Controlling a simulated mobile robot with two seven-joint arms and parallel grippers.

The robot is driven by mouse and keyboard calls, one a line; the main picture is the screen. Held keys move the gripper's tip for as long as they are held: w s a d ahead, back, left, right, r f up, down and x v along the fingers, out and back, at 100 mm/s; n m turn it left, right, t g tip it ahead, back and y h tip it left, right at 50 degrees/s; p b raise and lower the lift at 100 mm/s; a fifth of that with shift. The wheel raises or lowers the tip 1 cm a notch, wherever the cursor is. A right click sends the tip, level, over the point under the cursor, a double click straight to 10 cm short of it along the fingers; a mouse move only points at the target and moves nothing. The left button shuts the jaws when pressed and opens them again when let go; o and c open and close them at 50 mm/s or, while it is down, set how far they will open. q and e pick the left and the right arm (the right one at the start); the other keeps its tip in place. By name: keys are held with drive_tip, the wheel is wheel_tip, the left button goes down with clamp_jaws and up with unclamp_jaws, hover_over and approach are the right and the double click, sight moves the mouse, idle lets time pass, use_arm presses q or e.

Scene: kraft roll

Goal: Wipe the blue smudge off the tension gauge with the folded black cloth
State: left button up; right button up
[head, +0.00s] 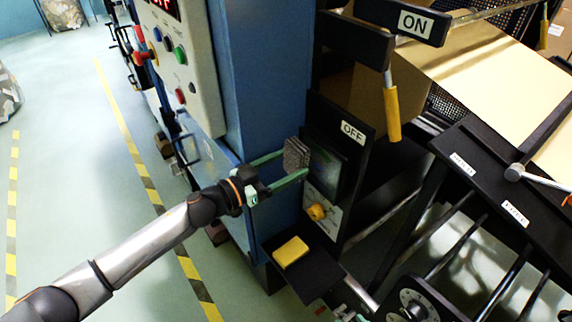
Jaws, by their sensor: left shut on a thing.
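My left gripper (278,172) reaches in from the left, with its green fingers shut on the folded cloth (296,154), which looks dark grey. The cloth is upright at the left edge of the tension gauge (338,160), a dark square face on the black panel below the OFF label. I cannot tell whether the cloth touches the gauge face. A faint blue smudge (322,158) shows on the gauge just right of the cloth; part of the face is hidden by cloth and fingers.
A yellow block (291,252) lies on a small black shelf (310,280) below the gauge. A yellow knob (317,212) sticks out under the gauge. A yellow-handled lever (391,112) hangs to the upper right. The blue cabinet (262,80) stands behind my left gripper.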

use_arm(q)
drive_tip(key=shift+x, duration=0.85)
drive_tip(key=shift+s+d+r+p, duration=0.15)
drive_tip(key=shift+s+d+p, duration=0.5)
drive_tip(key=shift+s+p, duration=0.3)
drive_tip(key=shift+s+d+p, duration=0.35)
drive_tip(key=shift+s+d, duration=0.1)
drive_tip(key=shift+s, duration=0.25)
